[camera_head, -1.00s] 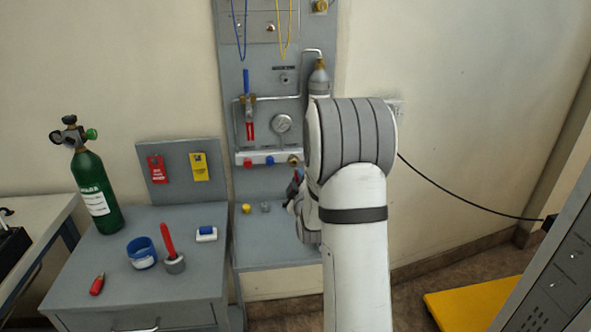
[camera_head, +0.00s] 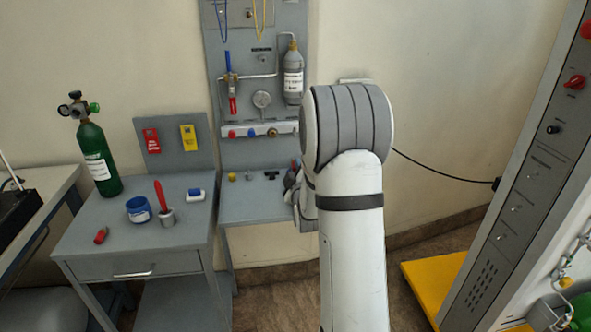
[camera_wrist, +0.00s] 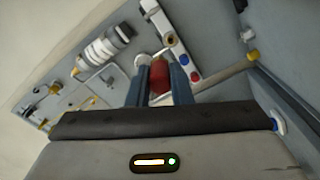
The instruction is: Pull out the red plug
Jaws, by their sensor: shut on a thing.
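My gripper (camera_wrist: 160,84) is shut on a red piece (camera_wrist: 160,76), which sits between the two blue-grey fingers in the wrist view. I cannot tell whether this piece is the red plug. In the head view my gripper (camera_head: 294,172) is mostly hidden behind my arm, above the right part of the bench. The white manifold bar (camera_head: 263,129) on the wall panel carries a red fitting (camera_head: 232,134), a blue fitting (camera_head: 250,133) and a brass one (camera_head: 273,132). The red fitting also shows in the wrist view (camera_wrist: 195,75), apart from my fingers.
A grey bench (camera_head: 240,207) stands under the panel, with small fittings on it. To its left, a table (camera_head: 185,222) bears a green cylinder (camera_head: 97,160), a blue-rimmed cup (camera_head: 139,210) and a red-handled tool (camera_head: 161,196). A grey cabinet (camera_head: 520,180) stands at right, beside a yellow platform (camera_head: 432,280).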

